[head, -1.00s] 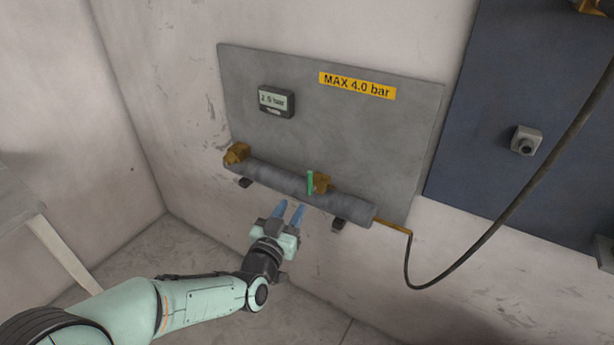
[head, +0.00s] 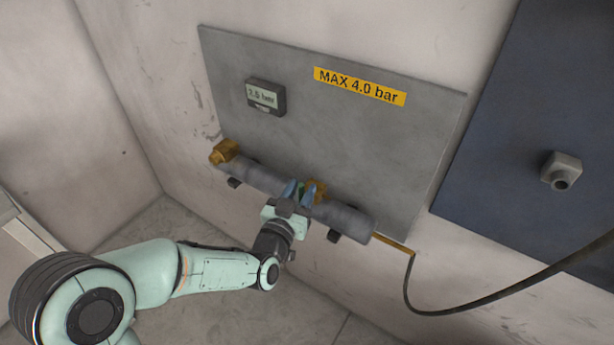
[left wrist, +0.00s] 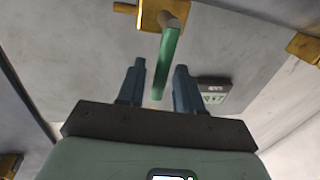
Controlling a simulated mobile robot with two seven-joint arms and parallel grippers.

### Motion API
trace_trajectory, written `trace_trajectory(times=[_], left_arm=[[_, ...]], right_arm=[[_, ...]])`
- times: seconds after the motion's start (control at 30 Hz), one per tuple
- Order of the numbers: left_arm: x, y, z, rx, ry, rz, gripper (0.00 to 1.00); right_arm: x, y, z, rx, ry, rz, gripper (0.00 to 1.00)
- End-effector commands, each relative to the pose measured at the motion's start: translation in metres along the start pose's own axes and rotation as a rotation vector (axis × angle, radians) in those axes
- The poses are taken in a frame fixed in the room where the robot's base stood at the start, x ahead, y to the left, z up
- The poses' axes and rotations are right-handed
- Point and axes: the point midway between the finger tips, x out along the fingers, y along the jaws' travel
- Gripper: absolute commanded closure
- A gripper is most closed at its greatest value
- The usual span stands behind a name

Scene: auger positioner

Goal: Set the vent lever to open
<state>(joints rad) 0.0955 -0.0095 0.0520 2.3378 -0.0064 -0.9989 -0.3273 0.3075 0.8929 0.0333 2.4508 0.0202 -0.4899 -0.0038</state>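The green vent lever (left wrist: 166,62) hangs from a brass valve (left wrist: 160,14) in the left wrist view. In the head view the lever is mostly hidden behind my left fingers, and the brass valve (head: 317,187) shows on the grey pipe (head: 258,177). My left gripper (head: 299,190) is at the pipe, with blue fingertips on either side of the lever. In the left wrist view my left gripper (left wrist: 160,80) is open, with the lever's free end between the fingers and gaps at the sides. My right gripper is out of view.
A grey wall panel (head: 400,160) carries a pressure display (head: 265,97) and a yellow "MAX 4.0 bar" label (head: 360,86). Another brass fitting (head: 224,151) sits at the pipe's left end. A dark hose (head: 480,299) runs right, below a blue panel (head: 500,130).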

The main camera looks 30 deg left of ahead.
Motion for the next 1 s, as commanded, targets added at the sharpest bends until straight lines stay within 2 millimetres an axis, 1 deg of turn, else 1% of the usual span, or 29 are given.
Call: trace_trajectory(times=[0.4, 0.43, 0.47, 0.5, 0.53, 0.8, 0.93, 1.0], left_arm=[[-0.002, 0.0, 0.0, 0.0, 0.0, -0.001, 0.65], [-0.002, 0.0, 0.0, 0.0, 0.0, -0.001, 0.68], [-0.002, 0.0, 0.0, 0.0, 0.0, -0.001, 0.78], [-0.002, 0.0, 0.0, 0.0, 0.0, -0.001, 0.91], [-0.002, 0.0, 0.0, 0.0, 0.0, -0.001, 1.0], [0.0, 0.001, 0.0, -0.003, -0.001, -0.001, 1.0], [0.007, 0.001, 0.001, -0.019, -0.005, 0.0, 1.0], [0.014, 0.002, 0.0, -0.035, -0.005, 0.0, 1.0]], right_arm=[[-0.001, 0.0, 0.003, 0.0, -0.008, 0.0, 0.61], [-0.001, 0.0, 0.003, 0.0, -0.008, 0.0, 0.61], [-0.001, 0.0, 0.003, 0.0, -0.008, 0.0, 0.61], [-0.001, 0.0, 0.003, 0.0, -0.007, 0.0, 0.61], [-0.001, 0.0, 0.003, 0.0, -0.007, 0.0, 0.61], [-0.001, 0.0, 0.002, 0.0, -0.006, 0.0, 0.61], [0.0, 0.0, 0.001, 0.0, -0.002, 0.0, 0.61], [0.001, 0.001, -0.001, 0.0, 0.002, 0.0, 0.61]])
